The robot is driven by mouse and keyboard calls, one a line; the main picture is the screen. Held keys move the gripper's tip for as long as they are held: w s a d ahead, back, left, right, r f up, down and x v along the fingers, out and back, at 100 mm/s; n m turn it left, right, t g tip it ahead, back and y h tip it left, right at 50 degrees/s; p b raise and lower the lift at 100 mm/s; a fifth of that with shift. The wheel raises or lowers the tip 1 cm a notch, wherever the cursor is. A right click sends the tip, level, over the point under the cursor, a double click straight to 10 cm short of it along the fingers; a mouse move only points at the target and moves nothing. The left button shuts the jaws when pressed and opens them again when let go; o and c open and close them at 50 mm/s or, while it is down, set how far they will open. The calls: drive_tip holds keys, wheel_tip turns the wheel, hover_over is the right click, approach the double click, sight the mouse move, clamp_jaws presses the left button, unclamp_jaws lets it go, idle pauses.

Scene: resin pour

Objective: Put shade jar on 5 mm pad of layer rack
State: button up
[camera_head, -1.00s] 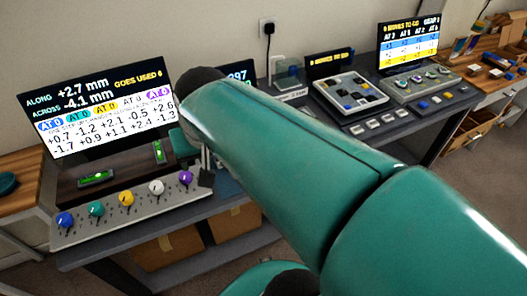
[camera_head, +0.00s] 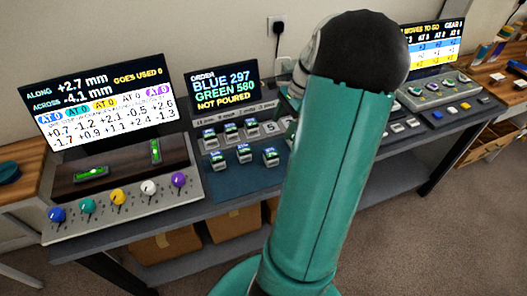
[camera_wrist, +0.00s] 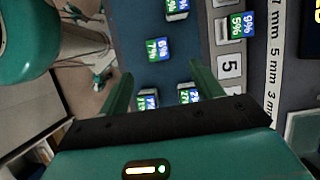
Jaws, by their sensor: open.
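Several small dark jars with blue, green and white labels stand by the order screen. One row, including a jar (camera_head: 209,134), is on the grey layer rack; another row, including a jar (camera_head: 244,153), is on a blue mat. I cannot tell which is the shade jar. The rack's 5 mm pad (camera_wrist: 229,65) is bare, and also shows in the head view (camera_head: 270,127). My gripper (camera_wrist: 160,70) is open and empty above the mat. One mat jar (camera_wrist: 158,49) shows near the gap between its fingertips.
The order screen (camera_head: 223,88) reads blue 297, green 580, not poured. Left is a panel with coloured knobs (camera_head: 118,200) and a screen (camera_head: 100,103). Right, past my arm, is another console (camera_head: 430,90). The front of the blue mat (camera_head: 235,183) is clear.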

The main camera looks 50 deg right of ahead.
sight(271, 152)
drive_tip(key=x, duration=0.8)
drive_tip(key=shift+s+f, duration=0.1)
drive_tip(key=shift+f, duration=0.3)
drive_tip(key=shift+s+x, duration=0.2)
drive_tip(key=shift+x, duration=2.5)
drive_tip(key=c, duration=1.2)
drive_tip(key=shift+r, duration=0.15)
